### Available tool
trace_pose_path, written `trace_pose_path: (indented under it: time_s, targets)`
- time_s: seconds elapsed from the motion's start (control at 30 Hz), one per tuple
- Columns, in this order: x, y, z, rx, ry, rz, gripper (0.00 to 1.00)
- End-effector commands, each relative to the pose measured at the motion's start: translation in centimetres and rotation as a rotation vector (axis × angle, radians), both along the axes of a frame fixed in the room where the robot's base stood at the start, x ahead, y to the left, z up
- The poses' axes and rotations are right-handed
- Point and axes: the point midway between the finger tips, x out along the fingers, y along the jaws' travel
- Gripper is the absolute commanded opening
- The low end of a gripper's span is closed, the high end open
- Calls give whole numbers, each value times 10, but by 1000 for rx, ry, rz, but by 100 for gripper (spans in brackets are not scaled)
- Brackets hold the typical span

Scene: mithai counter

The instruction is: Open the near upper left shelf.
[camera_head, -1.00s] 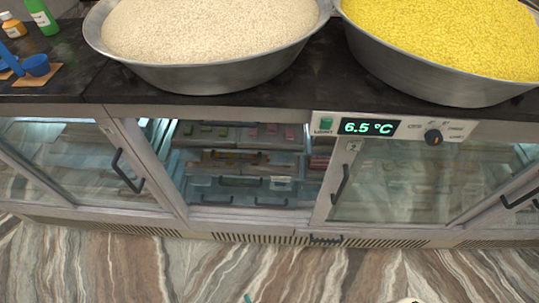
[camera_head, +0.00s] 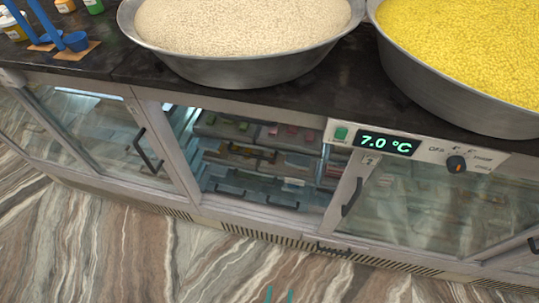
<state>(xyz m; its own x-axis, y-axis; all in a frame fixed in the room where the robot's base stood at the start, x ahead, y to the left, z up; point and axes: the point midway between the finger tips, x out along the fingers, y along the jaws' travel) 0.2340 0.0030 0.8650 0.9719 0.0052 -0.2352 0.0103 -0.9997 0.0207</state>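The refrigerated counter (camera_head: 120,190) has an open gap between two glass doors. Inside the gap, an upper shelf (camera_head: 205,130) on the left bears small green sweets (camera_head: 229,125), and pink sweets (camera_head: 280,132) lie to its right. Lower shelves with dark handles (camera_head: 231,189) show beneath. Which front belongs to the upper left shelf is hard to tell. The rest of my gripper is out of view.
A left glass door (camera_head: 95,125) with a dark handle (camera_head: 148,152) and a right glass door (camera_head: 420,205) flank the gap. A display (camera_head: 387,143) reads 7.0 °C. Bowls of pale (camera_head: 235,75) and yellow (camera_head: 440,95) grains stand on top. The marbled floor (camera_head: 120,250) in front is clear.

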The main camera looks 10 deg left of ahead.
Motion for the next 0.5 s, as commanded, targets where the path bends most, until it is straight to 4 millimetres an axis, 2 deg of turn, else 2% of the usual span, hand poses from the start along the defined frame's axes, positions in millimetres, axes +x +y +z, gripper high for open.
trace_pose_path:
  time_s: [0.17,0.33,0.5]
  targets:
    - [27,16,-29,-122,15,88,31]
    - [72,41,-69,-333,34,207,31]
    - [124,68,-98,-560,39,303,31]
